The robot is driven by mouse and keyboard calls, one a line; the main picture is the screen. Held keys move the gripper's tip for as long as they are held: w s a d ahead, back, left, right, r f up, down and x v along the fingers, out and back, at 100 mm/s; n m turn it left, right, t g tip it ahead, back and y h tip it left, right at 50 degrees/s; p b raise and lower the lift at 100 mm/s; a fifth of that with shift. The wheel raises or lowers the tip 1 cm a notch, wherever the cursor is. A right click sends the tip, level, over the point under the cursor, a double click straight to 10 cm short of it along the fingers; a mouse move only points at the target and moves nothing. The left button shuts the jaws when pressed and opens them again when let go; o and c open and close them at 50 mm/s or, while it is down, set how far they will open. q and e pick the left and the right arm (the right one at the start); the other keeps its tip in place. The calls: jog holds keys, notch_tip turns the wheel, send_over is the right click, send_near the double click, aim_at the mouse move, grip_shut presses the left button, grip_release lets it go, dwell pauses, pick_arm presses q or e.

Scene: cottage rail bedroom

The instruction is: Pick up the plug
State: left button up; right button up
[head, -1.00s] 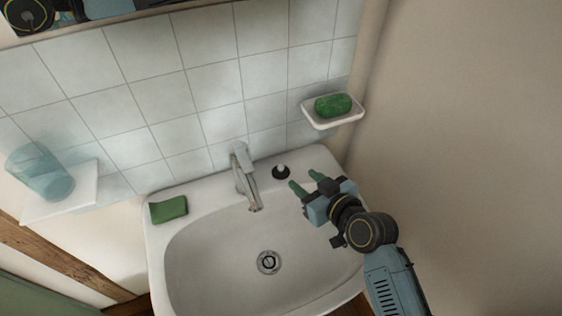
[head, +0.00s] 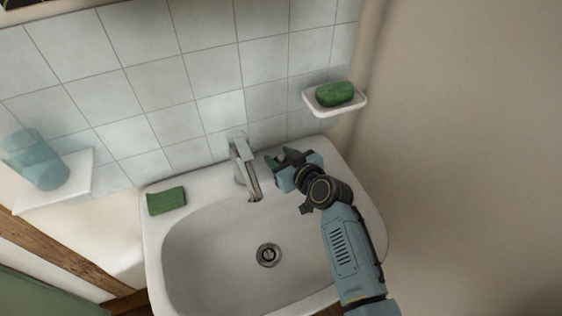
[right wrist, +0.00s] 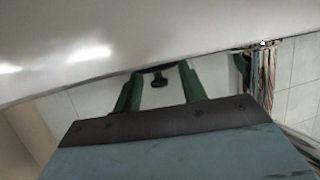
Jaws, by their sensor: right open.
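The plug (right wrist: 158,80) shows in the right wrist view as a small dark piece between the two green fingers, near their tips. In the head view it is hidden behind my right gripper (head: 279,158). That gripper is open, with its fingers over the back right ledge of the sink (head: 190,250), just right of the tap. In the right wrist view the gripper (right wrist: 160,73) has one finger on each side of the plug. I cannot tell whether they touch it. My left gripper is not in view.
The metal tap (head: 243,165) stands close to the left of my right gripper. A green sponge (head: 167,201) lies on the left ledge. A soap dish (head: 350,104) with green soap (head: 335,94) is on the wall. The basin around the drain (head: 268,254) is clear.

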jog(key=shift+c, duration=0.2)
grip_shut()
jog(key=shift+s+r, duration=0.1)
